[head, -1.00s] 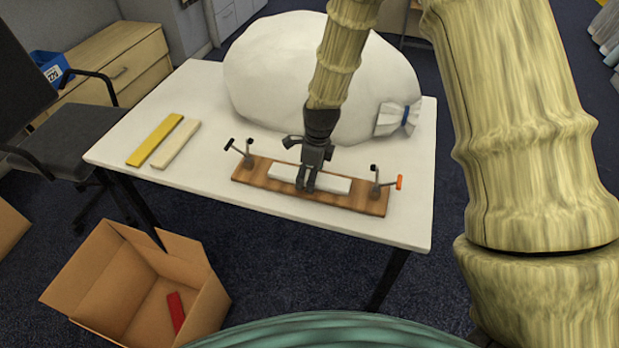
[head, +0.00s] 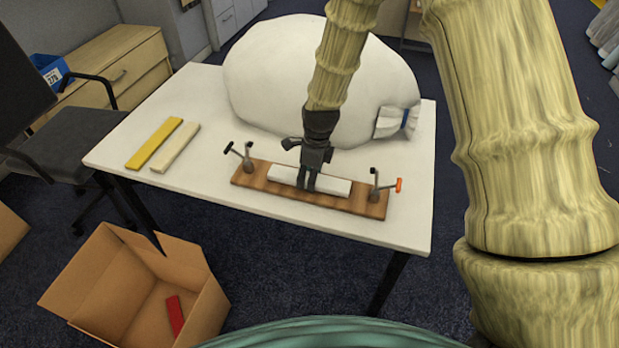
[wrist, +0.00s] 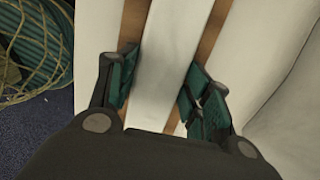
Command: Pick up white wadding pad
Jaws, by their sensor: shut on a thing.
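The white wadding pad (head: 334,186) is a long, flat strip lying lengthwise on a brown wooden board (head: 250,180). My gripper (head: 308,187) is over the pad's middle, pointing down, shut on it with a finger on each long side. In the wrist view the pad (wrist: 165,55) runs between the teal finger pads of my gripper (wrist: 158,88), with strips of the board (wrist: 213,28) beside it. The pad still appears to be down on the board. The fingers hide a short part of it in the head view.
Small clamps stand at the board's left end (head: 246,157) and right end (head: 376,186). A big white sack (head: 280,75) is close behind. Yellow (head: 155,143) and cream (head: 176,147) strips lie on the left of the table (head: 225,205). A cardboard box (head: 95,285) holding a red strip (head: 175,315) stands below.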

